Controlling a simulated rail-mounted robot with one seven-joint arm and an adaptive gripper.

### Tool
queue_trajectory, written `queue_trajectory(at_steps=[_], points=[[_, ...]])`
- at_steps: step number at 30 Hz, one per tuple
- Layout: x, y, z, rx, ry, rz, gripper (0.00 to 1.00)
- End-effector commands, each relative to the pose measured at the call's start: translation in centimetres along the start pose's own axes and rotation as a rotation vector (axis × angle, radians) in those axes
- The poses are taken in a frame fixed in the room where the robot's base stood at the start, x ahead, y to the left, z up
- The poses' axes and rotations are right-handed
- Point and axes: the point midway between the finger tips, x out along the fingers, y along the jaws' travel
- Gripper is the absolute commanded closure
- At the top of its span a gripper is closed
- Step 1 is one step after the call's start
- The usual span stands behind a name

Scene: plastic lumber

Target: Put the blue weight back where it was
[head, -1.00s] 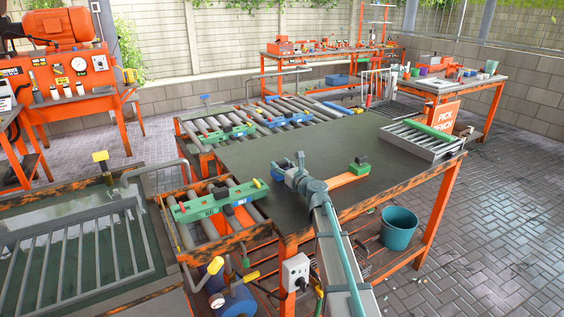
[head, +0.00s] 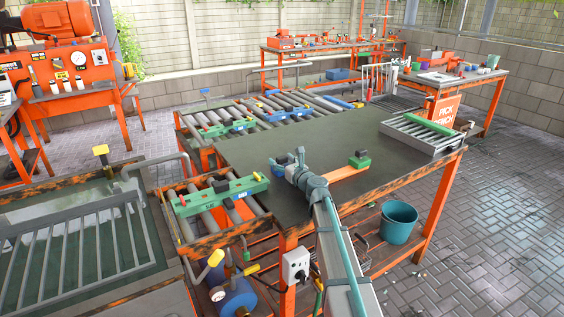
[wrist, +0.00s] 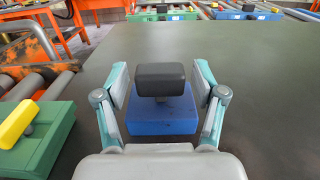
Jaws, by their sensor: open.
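The blue weight (wrist: 160,118) is a blue block with a black knob (wrist: 160,76) on top. In the wrist view it sits upright on the dark table top. My gripper (wrist: 160,84) is open, with one finger on each side of the black knob and visible gaps between the fingers and the knob. In the head view my gripper (head: 288,168) is low over the near left part of the table (head: 330,140), and it hides most of the weight there.
A green block with a black knob (head: 359,162) sits on an orange strip at the right.

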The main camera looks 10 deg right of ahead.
Motion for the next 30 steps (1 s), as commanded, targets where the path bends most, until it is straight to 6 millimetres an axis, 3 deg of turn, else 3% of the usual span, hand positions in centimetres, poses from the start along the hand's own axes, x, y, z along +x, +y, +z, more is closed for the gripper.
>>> queue_trajectory(at_steps=[3, 8, 24, 30], points=[[0.0, 0.0, 0.4, 0.000, 0.000, 0.000, 0.30], [-1.8, 0.0, 0.2, 0.000, 0.000, -0.001, 0.30], [-11.2, 0.1, 0.2, 0.000, 0.000, -0.001, 0.30], [-12.1, 0.0, 0.2, 0.000, 0.000, 0.000, 0.30]])
